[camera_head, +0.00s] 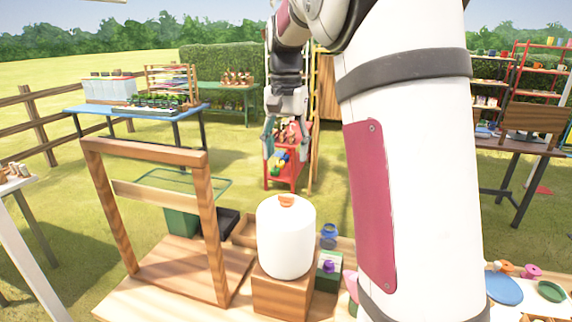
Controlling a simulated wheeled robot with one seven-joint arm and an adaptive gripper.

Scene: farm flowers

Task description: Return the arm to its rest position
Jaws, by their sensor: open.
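My arm (405,150) is white with a dark band and a magenta panel, and it fills the right middle of the head view. It reaches up and forward, and its far end bends down. My gripper (286,150) hangs at that end, pointing down above the grass beyond the near wooden table (130,297). It is open, with no object visible between the fingers. A red stand behind it makes the fingertips hard to separate.
A wooden frame (207,225) and a white rounded container (286,240) on a wooden block stand on the near table. A blue jar (328,236) is beside them. A red stand (285,170) is behind my gripper. Open grass lies between the tables.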

